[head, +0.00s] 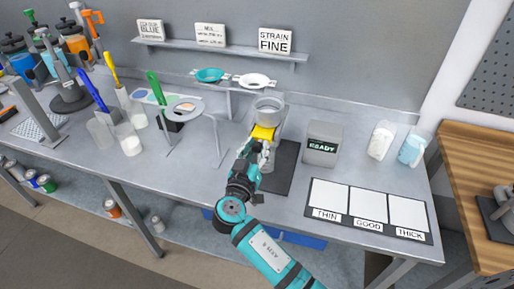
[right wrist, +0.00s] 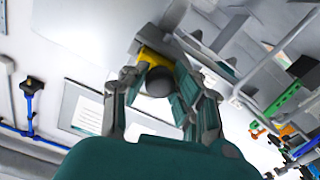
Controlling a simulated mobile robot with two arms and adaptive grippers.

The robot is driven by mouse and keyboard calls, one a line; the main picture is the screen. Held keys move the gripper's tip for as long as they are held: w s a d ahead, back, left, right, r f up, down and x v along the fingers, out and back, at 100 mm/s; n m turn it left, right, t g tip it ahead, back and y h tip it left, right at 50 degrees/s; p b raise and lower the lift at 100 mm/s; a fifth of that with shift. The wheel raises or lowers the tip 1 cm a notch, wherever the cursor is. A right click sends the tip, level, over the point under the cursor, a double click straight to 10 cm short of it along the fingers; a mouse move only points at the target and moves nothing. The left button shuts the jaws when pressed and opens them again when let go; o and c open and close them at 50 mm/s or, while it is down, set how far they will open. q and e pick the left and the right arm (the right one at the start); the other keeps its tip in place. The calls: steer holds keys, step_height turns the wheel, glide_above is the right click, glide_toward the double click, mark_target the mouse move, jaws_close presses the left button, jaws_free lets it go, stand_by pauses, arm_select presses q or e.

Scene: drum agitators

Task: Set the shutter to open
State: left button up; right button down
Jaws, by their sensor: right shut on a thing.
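A grey metal funnel or cup (head: 269,106) sits on a stand at the middle of the bench, with a yellow shutter part (head: 262,134) at its lower front. My right gripper (head: 262,152) is right at this yellow part, reaching up from the front. In the right wrist view, the yellow part (right wrist: 152,56) and a round black knob (right wrist: 160,81) lie between the fingers of the right gripper (right wrist: 162,88), which is shut on the shutter handle. The fingers hide part of the shutter, so I cannot tell its setting. My left gripper is not in view.
A dark mat (head: 280,168) lies under the stand. A grey READY box (head: 322,144) stands to the right, beside cups and a THIN/GOOD/THICK card board (head: 368,209). A ring stand (head: 199,122) and beakers stand to the left. A shelf with cards (head: 220,46) is behind.

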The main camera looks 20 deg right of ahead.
steer(key=b+v, duration=0.2)
steer(key=v, duration=0.2)
steer(key=shift+s+a+f, duration=0.1)
steer(key=shift+s, duration=0.05)
steer(key=c, duration=1.4)
jaws_free()
steer(key=o, duration=0.4)
steer(key=shift+a, duration=0.1)
